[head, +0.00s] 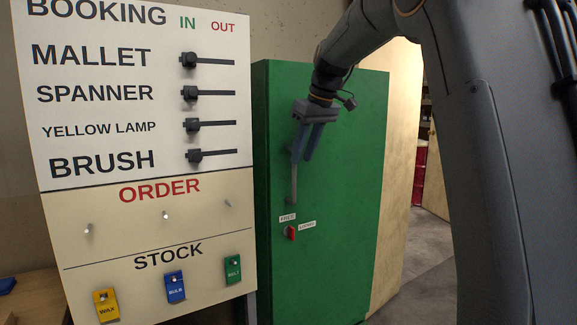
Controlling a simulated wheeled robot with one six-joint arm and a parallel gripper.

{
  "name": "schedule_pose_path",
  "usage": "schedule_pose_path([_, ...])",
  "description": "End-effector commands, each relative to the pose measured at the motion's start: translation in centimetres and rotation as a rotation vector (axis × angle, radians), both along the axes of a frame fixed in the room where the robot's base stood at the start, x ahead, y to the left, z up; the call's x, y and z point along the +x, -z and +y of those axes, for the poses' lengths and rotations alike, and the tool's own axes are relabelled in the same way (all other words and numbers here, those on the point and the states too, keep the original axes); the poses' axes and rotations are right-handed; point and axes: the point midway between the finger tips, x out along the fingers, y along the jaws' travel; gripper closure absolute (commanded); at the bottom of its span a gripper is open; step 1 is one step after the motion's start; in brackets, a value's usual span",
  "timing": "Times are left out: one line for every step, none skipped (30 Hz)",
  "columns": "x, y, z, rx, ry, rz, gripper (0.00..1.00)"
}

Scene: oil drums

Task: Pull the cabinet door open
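The tall green cabinet (345,170) stands in the middle of the head view, and its door looks shut. A grey vertical bar handle (293,187) is on the left part of the door. Below it is a small red turn knob (290,233) with two small labels; one reads FREE, the other is too small to read surely. My gripper (303,158) points down at the upper part of the handle, its two fingers in front of the door. The gap between the fingers is hard to see, and I cannot tell whether they touch or hold the handle.
A pale board (140,215) with black levers, hooks and yellow, blue and green tags stands close left of the cabinet. A tan panel (398,150) is at the cabinet's right. A red drum (419,165) is farther back. Grey floor (425,245) shows at right.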

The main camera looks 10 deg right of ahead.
Motion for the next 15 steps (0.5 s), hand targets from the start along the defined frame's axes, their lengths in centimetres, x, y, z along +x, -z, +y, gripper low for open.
schedule_pose_path([0.1, -0.1, 0.2, 0.0, -0.005, -0.001, 0.71])
schedule_pose_path([0.2, 0.1, 0.4, 0.0, -0.009, -0.001, 0.71])
schedule_pose_path([0.4, 0.5, 0.7, 0.0, -0.012, -0.001, 0.71])
schedule_pose_path([0.5, 0.8, 0.9, 0.0, -0.014, 0.001, 0.71])
schedule_pose_path([0.6, 1.2, 1.1, 0.0, -0.016, 0.002, 0.71])
schedule_pose_path([0.8, 1.8, 1.4, 0.001, -0.018, 0.001, 0.71])
schedule_pose_path([0.9, 2.2, 1.6, 0.0, -0.019, 0.001, 0.71])
schedule_pose_path([1.1, 2.6, 1.8, 0.001, -0.02, 0.002, 0.71])
schedule_pose_path([1.3, 3.2, 2.0, 0.001, -0.021, 0.001, 0.71])
schedule_pose_path([1.4, 3.7, 2.1, 0.001, -0.022, 0.002, 0.71])
schedule_pose_path([1.6, 4.1, 2.2, 0.0, -0.022, 0.001, 0.71])
schedule_pose_path([1.8, 4.6, 2.3, 0.0, -0.022, 0.001, 0.71])
schedule_pose_path([1.9, 5.0, 2.4, 0.0, -0.022, 0.001, 0.71])
schedule_pose_path([2.0, 5.3, 2.4, 0.0, -0.022, 0.0, 0.71])
schedule_pose_path([2.2, 5.8, 2.5, 0.0, -0.021, 0.0, 0.71])
